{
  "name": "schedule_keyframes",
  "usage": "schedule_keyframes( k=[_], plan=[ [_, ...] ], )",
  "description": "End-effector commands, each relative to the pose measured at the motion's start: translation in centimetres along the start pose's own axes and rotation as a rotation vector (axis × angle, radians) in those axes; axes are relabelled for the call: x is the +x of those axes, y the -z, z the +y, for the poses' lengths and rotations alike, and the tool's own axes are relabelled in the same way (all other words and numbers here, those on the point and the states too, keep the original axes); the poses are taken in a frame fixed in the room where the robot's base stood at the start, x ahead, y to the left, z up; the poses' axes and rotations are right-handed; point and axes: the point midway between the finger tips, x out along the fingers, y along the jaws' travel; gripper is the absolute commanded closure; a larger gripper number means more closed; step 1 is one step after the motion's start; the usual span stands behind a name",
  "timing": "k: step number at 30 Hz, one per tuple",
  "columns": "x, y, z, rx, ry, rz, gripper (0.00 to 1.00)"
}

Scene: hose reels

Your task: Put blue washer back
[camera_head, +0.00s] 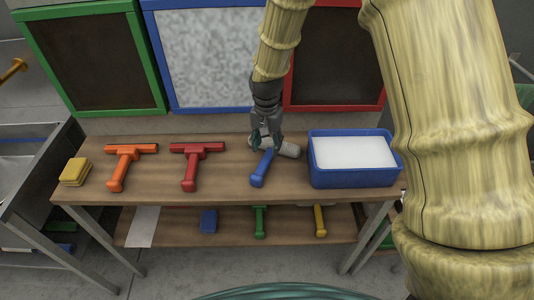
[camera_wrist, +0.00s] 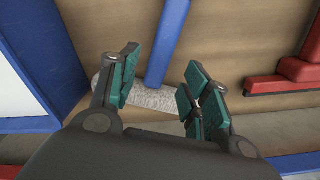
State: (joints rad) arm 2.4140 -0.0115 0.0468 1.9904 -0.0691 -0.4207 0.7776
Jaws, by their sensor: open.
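The blue washer has a blue handle (camera_head: 262,168) and a whitish fluffy head (camera_head: 290,150). It lies on the upper wooden table top, its handle toward the front edge. My gripper (camera_head: 266,143) is over the washer where handle and head meet and hides part of it. In the wrist view the open fingers (camera_wrist: 160,85) stand on either side of the blue handle (camera_wrist: 167,40), with a gap on both sides. The whitish head (camera_wrist: 150,97) runs crosswise beyond the fingertips. I cannot tell whether the fingers touch it.
A blue tub (camera_head: 355,178) with white contents stands right of the washer. A red squeegee (camera_head: 192,170), an orange squeegee (camera_head: 122,170) and yellow sponges (camera_head: 75,172) lie to the left. The lower shelf (camera_head: 180,228) holds green and yellow tools. Framed panels (camera_head: 205,55) stand behind the table.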

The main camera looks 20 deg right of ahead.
Motion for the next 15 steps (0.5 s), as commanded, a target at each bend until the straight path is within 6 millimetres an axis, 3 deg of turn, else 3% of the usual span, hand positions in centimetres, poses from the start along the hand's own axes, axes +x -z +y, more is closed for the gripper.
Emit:
schedule_keyframes(
  k=[9, 15],
  plan=[
    [-4.0, 0.0, 0.0, 0.001, 0.002, 0.002, 0.52],
    [-5.3, 0.0, 0.0, 0.0, 0.001, 0.001, 0.52]
  ],
)
